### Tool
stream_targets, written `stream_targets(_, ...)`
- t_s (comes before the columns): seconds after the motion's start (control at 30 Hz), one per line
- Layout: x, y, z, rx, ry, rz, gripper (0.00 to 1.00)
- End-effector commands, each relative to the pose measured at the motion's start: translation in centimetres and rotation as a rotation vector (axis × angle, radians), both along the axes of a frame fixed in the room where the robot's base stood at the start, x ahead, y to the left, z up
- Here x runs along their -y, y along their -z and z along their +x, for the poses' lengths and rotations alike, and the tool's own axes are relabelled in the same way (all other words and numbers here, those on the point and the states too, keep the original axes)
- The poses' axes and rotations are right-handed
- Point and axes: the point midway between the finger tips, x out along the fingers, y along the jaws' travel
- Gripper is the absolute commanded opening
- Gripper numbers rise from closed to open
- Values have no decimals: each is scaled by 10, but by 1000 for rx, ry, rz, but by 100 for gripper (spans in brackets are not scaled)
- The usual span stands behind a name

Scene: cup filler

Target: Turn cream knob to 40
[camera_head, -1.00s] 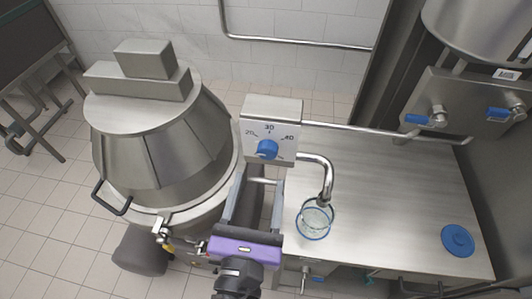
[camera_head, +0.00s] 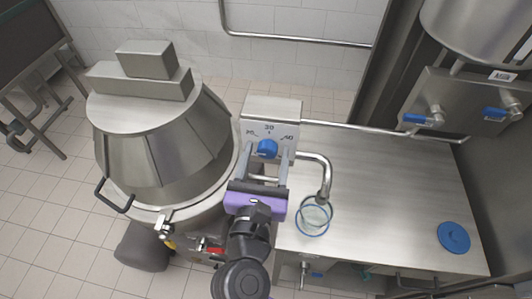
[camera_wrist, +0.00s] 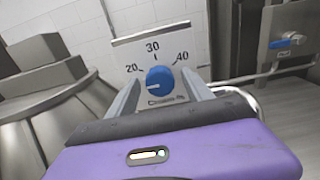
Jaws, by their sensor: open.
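The cream knob (camera_head: 267,148) is a round blue dial on a metal panel (camera_wrist: 125,52) marked 20, 30 and 40. In the wrist view the knob (camera_wrist: 160,79) has a white mark on its left side, pointing left and a little down, below the 20. Lettering under it reads "Cream %". My gripper (camera_head: 267,157) is open, its two grey fingers reaching up to either side of the knob. In the wrist view the fingertips (camera_wrist: 161,84) stand left and right of the knob, with gaps showing. I cannot tell how deep they reach around it.
A curved metal spout (camera_head: 325,180) is right of my gripper, over a clear glass (camera_head: 312,219) on the steel counter (camera_head: 390,190). A large metal vessel (camera_head: 165,145) stands at left. A blue lid (camera_head: 453,237) lies at the counter's right.

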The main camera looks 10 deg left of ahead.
Motion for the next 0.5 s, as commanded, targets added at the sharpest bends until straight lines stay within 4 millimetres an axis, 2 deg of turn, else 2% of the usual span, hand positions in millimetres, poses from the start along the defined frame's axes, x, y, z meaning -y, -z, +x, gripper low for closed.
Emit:
stream_targets(0.07, 0, 0, 0, 0, 0, 0, 57)
stream_targets(0.3, 0, 0, 0, 0, 0, 0, 10)
stream_targets(0.37, 0, 0, 0, 0, 0, 0, 0)
stream_targets(0.5, 0, 0, 0, 0, 0, 4, 0)
